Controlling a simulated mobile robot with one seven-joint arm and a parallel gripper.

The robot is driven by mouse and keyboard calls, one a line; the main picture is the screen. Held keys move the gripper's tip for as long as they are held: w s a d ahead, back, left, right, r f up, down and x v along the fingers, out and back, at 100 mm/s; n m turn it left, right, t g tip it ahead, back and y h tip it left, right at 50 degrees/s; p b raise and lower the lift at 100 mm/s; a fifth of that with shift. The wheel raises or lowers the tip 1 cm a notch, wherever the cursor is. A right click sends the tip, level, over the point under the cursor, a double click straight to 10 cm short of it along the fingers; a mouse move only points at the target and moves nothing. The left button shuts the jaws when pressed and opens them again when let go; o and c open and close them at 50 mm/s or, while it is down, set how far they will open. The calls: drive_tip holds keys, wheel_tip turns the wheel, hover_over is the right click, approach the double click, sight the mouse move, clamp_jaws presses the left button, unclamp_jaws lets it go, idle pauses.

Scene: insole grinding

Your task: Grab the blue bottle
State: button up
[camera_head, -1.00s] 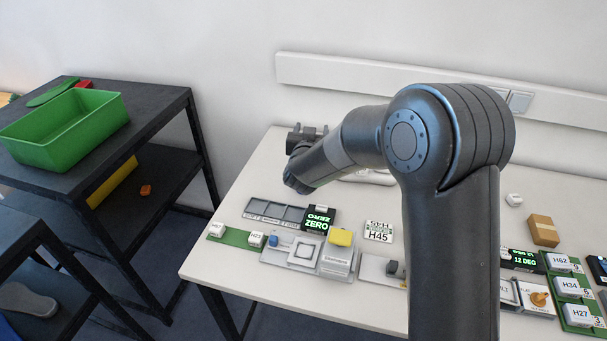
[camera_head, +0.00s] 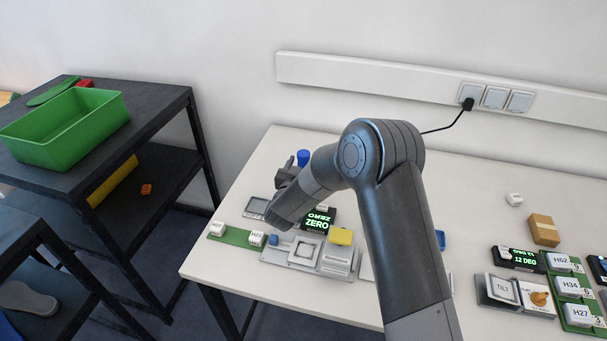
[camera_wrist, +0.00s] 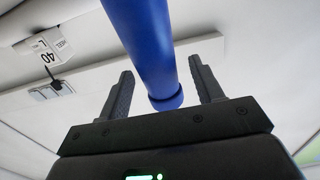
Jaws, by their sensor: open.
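The blue bottle (camera_head: 303,158) shows in the head view as a short blue cylinder top at the back left of the white table, just behind and right of my gripper (camera_head: 287,172). My arm hides its lower part. In the wrist view the blue bottle (camera_wrist: 148,40) is a long blue cylinder with a rimmed end, lying between the two fingers of my gripper (camera_wrist: 162,68). The fingers are spread, with a visible gap on each side near its end. I cannot tell how deep between the fingers it sits.
Below my forearm are a ZERO display (camera_head: 317,224), a yellow block (camera_head: 341,237) and a grey fixture (camera_head: 303,252). A tilt control panel (camera_head: 503,290) and a cardboard box (camera_head: 544,230) stand at right. A green bin (camera_head: 65,130) is on the dark shelf at left.

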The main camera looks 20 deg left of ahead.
drive_tip(key=shift+w, duration=1.5)
drive_tip(key=c, duration=1.1)
drive_tip(key=shift+c, duration=0.2)
